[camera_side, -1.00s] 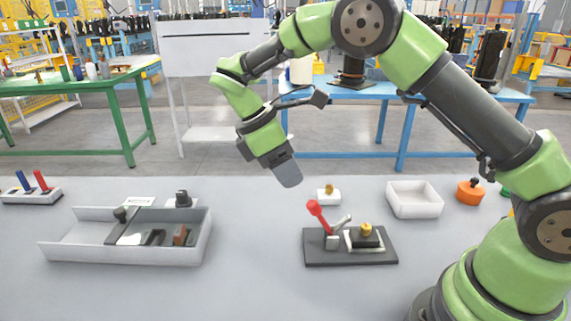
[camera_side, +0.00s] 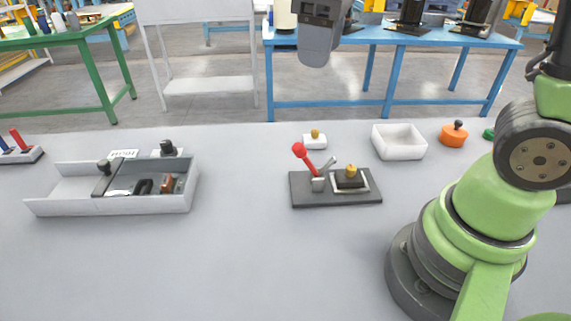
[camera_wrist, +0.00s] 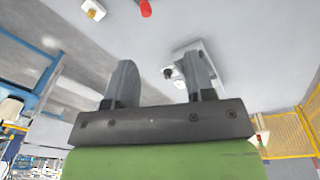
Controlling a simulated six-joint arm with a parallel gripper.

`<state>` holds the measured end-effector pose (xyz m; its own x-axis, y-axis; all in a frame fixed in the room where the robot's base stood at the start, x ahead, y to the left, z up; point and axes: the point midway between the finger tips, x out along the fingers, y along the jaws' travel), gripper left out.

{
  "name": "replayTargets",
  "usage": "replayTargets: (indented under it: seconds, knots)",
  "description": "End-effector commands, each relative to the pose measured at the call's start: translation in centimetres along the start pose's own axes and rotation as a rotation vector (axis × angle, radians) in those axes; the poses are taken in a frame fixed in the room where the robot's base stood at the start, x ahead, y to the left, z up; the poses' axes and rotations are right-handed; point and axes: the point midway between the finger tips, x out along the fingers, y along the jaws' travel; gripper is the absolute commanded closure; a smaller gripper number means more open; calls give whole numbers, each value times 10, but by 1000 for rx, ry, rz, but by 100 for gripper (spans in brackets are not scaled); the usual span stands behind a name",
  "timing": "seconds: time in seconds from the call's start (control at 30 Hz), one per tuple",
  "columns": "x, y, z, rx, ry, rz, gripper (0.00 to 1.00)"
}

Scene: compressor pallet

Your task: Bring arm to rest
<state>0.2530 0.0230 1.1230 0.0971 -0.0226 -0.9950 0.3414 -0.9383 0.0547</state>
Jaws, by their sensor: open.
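My gripper (camera_side: 318,48) is high at the top of the side view, above and behind the far edge of the grey table. It holds nothing that I can see. In the wrist view its two fingers stand apart with a gap between them (camera_wrist: 160,72). My upper arm is mostly cut off by the top of the side view.
A dark fixture plate (camera_side: 335,197) with a red-handled clamp (camera_side: 308,160) sits mid-table. A grey tray (camera_side: 110,206) with several parts is at left, an empty white bin (camera_side: 399,148) and an orange knobbed part (camera_side: 454,135) at back right. The front table is clear.

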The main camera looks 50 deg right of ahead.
Motion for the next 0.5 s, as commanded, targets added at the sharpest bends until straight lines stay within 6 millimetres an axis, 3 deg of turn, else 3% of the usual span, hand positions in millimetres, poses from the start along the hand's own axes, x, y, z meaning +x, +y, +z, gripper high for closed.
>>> replayTargets:
  seconds: [0.2,0.5]
  knots:
    - [-27,-19,52,325,265,-68,51]
    - [-27,-38,95,653,510,-181,51]
